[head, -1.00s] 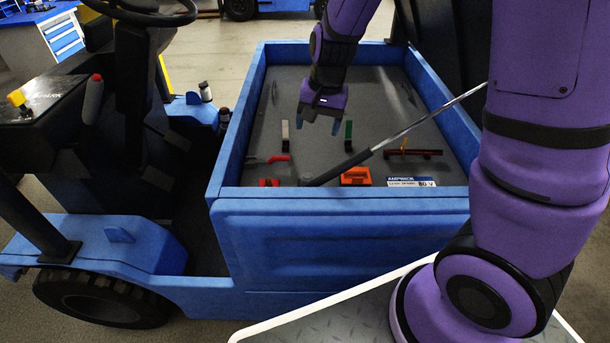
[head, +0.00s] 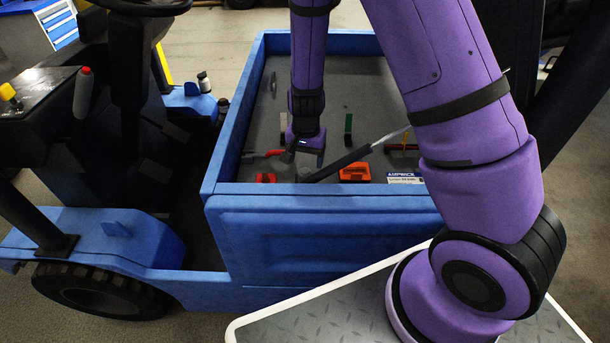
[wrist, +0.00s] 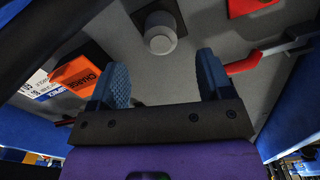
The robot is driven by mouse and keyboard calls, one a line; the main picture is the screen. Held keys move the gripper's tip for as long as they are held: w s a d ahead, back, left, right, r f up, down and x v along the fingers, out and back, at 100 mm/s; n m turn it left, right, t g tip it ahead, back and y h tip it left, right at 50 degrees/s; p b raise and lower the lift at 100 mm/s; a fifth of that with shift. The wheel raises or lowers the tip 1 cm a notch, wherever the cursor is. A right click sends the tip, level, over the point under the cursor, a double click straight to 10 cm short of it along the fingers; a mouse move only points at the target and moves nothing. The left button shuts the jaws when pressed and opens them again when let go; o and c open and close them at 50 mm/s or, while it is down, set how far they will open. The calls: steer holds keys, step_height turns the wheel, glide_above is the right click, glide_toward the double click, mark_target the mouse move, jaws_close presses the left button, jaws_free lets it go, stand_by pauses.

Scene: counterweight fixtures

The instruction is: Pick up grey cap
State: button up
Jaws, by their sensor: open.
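The grey cap (wrist: 161,40) is a round, light grey knob on a dark square base in the wrist view. It stands on the grey bed floor, beyond the gap between my fingertips and near the top middle of the picture. My gripper (wrist: 163,78) is open and empty, with one blue finger on each side and the cap apart from both. In the head view my gripper (head: 307,157) hangs low inside the blue cart bed, close to its near wall. I cannot clearly make out the cap there.
An orange box (head: 355,172) and a white-blue label box (head: 403,178) lie right of my gripper. A red-handled tool (wrist: 243,66) lies close to one finger in the wrist view. A red block (head: 265,178) lies left. A dark strut (head: 340,163) slants beside my gripper. Blue walls (head: 215,150) enclose the bed.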

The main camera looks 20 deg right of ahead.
mark_target(305, 171)
steer(key=shift+s+a+f, duration=0.1)
steer(key=shift+f, duration=2.6)
steer(key=c, duration=0.7)
